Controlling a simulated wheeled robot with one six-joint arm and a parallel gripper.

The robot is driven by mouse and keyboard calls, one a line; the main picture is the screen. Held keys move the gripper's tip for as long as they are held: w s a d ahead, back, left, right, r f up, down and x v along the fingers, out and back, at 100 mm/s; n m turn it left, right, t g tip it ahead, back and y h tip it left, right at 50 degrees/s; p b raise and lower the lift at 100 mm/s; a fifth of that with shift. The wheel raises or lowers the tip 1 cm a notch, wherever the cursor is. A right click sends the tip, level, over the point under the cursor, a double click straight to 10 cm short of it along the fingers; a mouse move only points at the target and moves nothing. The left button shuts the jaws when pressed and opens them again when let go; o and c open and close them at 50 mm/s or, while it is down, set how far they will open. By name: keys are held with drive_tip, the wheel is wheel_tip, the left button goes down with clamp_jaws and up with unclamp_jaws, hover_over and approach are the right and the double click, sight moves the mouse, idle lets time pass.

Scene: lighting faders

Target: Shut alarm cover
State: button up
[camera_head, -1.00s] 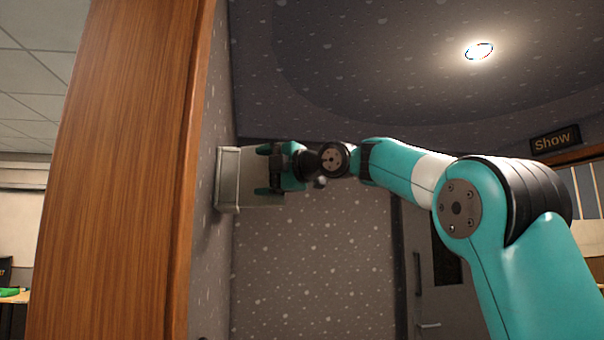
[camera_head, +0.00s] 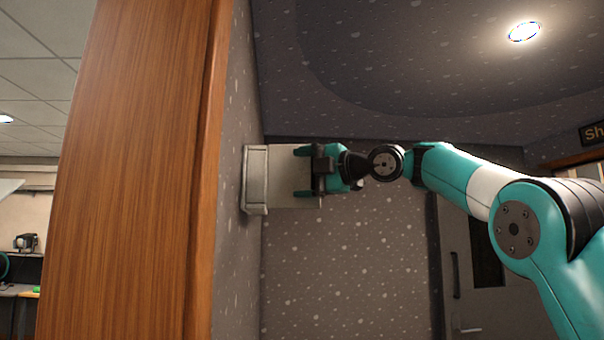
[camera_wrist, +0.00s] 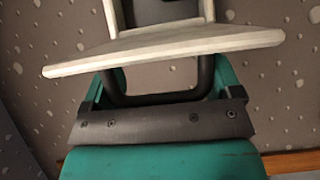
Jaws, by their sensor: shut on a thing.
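The alarm box (camera_head: 255,180) is a pale grey case fixed to the speckled wall. Its cover (camera_head: 284,178) stands open, swung out from the wall toward the right. My gripper (camera_head: 303,172) is at the cover's outer part, with teal fingers on it. In the wrist view the pale cover (camera_wrist: 165,48) crosses in front of my gripper (camera_wrist: 160,88), which is shut on it. The cover hides the fingertips there. Part of the box's dark inside shows beyond the cover.
A wooden post (camera_head: 140,170) stands close on the left. A grey door (camera_head: 480,265) with a handle is at the back right. The space below the box is clear.

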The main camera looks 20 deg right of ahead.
drive_tip(key=shift+w+d+r, duration=0.15)
drive_tip(key=shift+d+r, duration=0.05)
drive_tip(key=shift+d, duration=0.2)
idle(0.4)
drive_tip(key=o, duration=1)
drive_tip(key=shift+d, duration=0.35)
drive_tip(key=shift+a+f, duration=0.1)
drive_tip(key=shift+a, duration=0.25)
drive_tip(key=b+v, duration=0.4)
drive_tip(key=v, duration=1.3)
drive_tip(key=shift+s+b, duration=0.25)
drive_tip(key=shift+b, duration=0.05)
drive_tip(key=shift+d, duration=0.15)
